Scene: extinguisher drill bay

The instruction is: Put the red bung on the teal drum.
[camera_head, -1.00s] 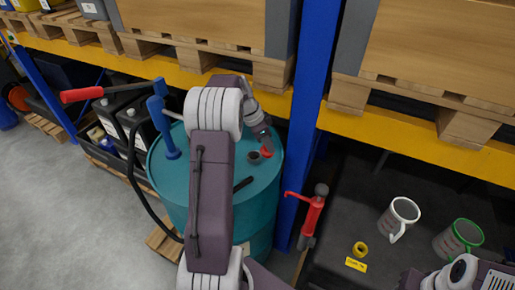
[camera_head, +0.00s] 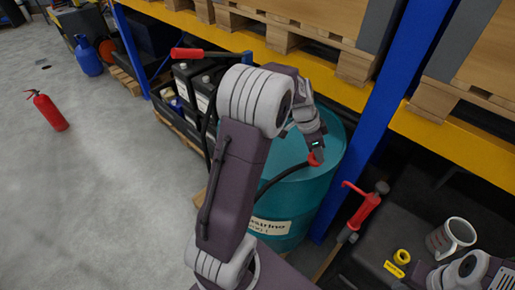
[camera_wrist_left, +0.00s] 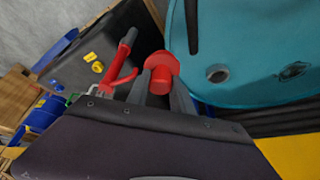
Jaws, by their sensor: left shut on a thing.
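The red bung (camera_head: 316,158) is held in the fingers of my left gripper (camera_head: 317,148), which is shut on it. In the head view it shows over the right part of the top of the teal drum (camera_head: 290,190). In the left wrist view the bung (camera_wrist_left: 161,72) sits between the fingertips, and the drum top (camera_wrist_left: 250,35) lies beyond it to the right. A round opening (camera_wrist_left: 217,73) with a grey rim shows in the drum top there, apart from the bung. The height of the bung above the drum is unclear. My left arm hides part of the drum.
A red hand pump (camera_head: 364,210) stands right of the drum, near a blue rack post (camera_head: 375,110). A red extinguisher (camera_head: 47,110) is on open floor.

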